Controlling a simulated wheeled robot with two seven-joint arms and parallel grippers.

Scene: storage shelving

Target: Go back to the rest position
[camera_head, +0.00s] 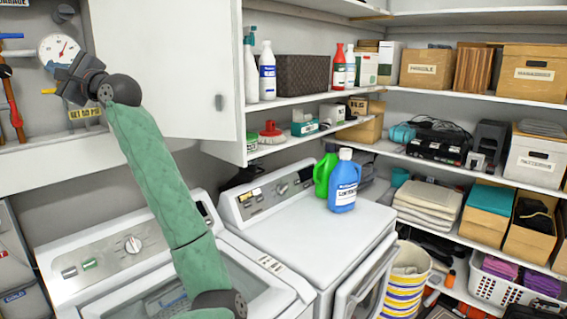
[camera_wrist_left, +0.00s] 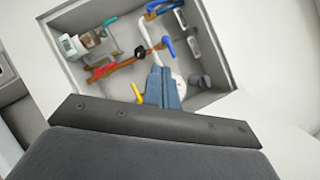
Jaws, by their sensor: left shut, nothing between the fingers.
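My left gripper (camera_head: 72,78) is raised at the upper left in the head view, in front of the wall recess with the round gauge (camera_head: 59,49). My green-sleeved arm reaches up to it from the bottom. In the left wrist view the gripper's fingers (camera_wrist_left: 162,88) are together and empty, pointing at the recess. A yellow handle (camera_wrist_left: 137,92) shows just left of the fingers there. Whether the fingers touch anything cannot be told. My right gripper is in neither view.
An open white cabinet door (camera_head: 170,70) stands right of the gripper. A washer (camera_head: 130,262) and a dryer (camera_head: 310,235) are below. Green (camera_head: 325,172) and blue (camera_head: 344,183) bottles stand on the dryer. Loaded shelves (camera_head: 450,165) fill the right. Red (camera_wrist_left: 103,71) and blue (camera_wrist_left: 168,45) handles are in the recess.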

